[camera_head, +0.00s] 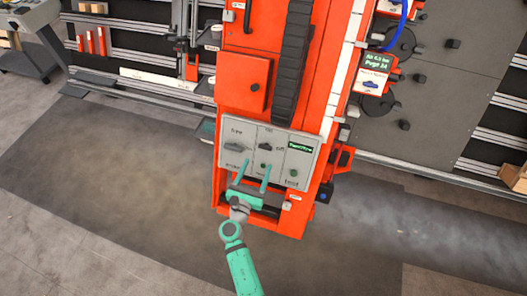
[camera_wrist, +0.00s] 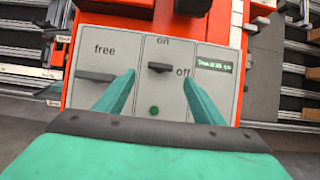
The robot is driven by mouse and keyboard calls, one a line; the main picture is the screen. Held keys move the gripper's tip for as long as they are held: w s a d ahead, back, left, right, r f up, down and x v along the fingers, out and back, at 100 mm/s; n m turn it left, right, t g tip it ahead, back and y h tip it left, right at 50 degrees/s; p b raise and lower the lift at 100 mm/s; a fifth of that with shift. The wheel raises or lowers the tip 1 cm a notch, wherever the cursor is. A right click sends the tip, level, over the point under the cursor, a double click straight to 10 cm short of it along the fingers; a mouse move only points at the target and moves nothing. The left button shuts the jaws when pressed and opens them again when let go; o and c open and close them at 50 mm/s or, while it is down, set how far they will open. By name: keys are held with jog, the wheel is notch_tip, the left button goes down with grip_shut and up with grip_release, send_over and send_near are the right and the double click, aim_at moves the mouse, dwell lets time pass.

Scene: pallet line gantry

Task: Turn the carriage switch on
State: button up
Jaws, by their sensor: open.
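The carriage switch panel (camera_head: 267,155) is a light grey plate on the lower front of the red carriage. In the wrist view, the panel's middle section has a dark knob (camera_wrist: 160,67) lying level under the label "on", with "off" at its right. A green round button or lamp (camera_wrist: 154,110) is below it. The left section, marked "free", has a wider dark handle (camera_wrist: 96,76), also level. My green gripper (camera_head: 256,176) is open and empty in front of the panel's lower part. In the wrist view its fingers (camera_wrist: 157,85) stand either side of the middle section.
A small green-lit display (camera_wrist: 214,65) is on the panel's right section. The red carriage (camera_head: 243,85) rises above, with a dark cable chain (camera_head: 292,65) on its front. Dark boards with rails stand behind. The floor mat (camera_head: 110,165) at the left is clear.

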aim_at(264, 149)
jog(key=x, duration=0.8)
jog(key=shift+w+d, duration=0.1)
jog(key=shift+w, duration=0.2)
jog(key=c, duration=1.1)
